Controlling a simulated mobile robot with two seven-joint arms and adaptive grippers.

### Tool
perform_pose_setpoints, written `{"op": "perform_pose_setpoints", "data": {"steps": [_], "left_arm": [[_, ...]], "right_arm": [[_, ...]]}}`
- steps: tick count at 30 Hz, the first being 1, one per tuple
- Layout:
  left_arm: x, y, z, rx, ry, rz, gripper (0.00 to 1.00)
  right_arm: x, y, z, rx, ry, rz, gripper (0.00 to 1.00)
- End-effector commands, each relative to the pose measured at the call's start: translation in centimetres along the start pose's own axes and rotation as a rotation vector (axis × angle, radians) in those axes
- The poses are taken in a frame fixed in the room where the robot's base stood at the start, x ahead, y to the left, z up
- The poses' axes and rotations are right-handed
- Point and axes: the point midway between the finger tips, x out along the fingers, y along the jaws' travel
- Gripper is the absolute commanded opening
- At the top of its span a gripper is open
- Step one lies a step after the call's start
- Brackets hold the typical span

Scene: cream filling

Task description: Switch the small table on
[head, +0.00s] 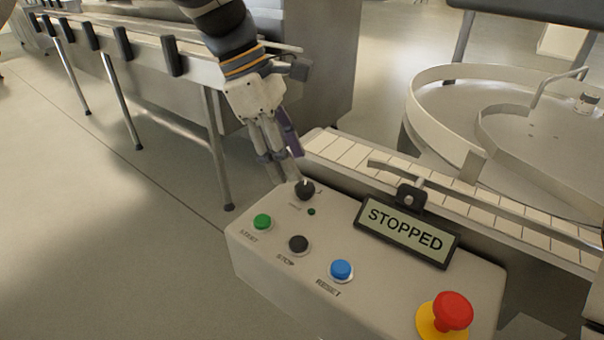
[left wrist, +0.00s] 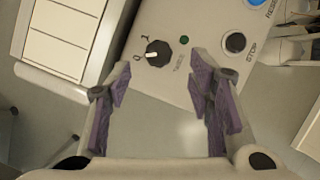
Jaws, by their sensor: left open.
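The control box (head: 330,225) has a black rotary knob (head: 304,189) at its far left corner, with a small dark green lamp (head: 311,211) beside it. My left gripper (head: 281,157) is just above and behind the knob, pointing down. In the left wrist view the gripper (left wrist: 163,92) is open and empty. The knob (left wrist: 157,53) lies ahead of the fingertips, apart from them, and its white mark points towards the 0 label. The display (head: 407,231) reads STOPPED. My right gripper is not in view.
The box also carries a green START button (head: 262,222), a black STOP button (head: 298,243), a blue RESET button (head: 341,269) and a red emergency button (head: 452,311). A conveyor (head: 450,190) runs behind the box, beside a round table (head: 440,95). Another conveyor (head: 140,42) stands at the back left.

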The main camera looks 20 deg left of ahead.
Motion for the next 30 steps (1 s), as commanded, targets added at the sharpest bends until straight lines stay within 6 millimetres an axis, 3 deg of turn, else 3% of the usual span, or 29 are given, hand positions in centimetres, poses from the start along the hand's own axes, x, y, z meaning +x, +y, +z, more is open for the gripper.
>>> {"op": "perform_pose_setpoints", "data": {"steps": [3,6,16,17,23,30], "left_arm": [[2.7,-0.1,-0.1,-0.001,0.002,-0.004,0.48],[4.0,0.0,-0.1,-0.002,0.001,-0.002,0.48],[4.8,0.0,0.0,0.000,0.000,0.000,0.48],[4.8,0.0,0.0,0.000,0.000,0.000,0.45],[4.8,0.0,0.0,0.000,0.000,0.000,0.00],[4.8,0.0,-0.1,0.009,0.000,-0.005,0.00]], "right_arm": [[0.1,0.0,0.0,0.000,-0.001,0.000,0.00],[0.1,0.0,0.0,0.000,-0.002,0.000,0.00],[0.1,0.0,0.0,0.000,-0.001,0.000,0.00],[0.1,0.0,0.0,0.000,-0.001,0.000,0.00],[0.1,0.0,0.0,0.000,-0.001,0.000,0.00],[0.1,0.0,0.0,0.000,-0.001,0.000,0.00]]}}
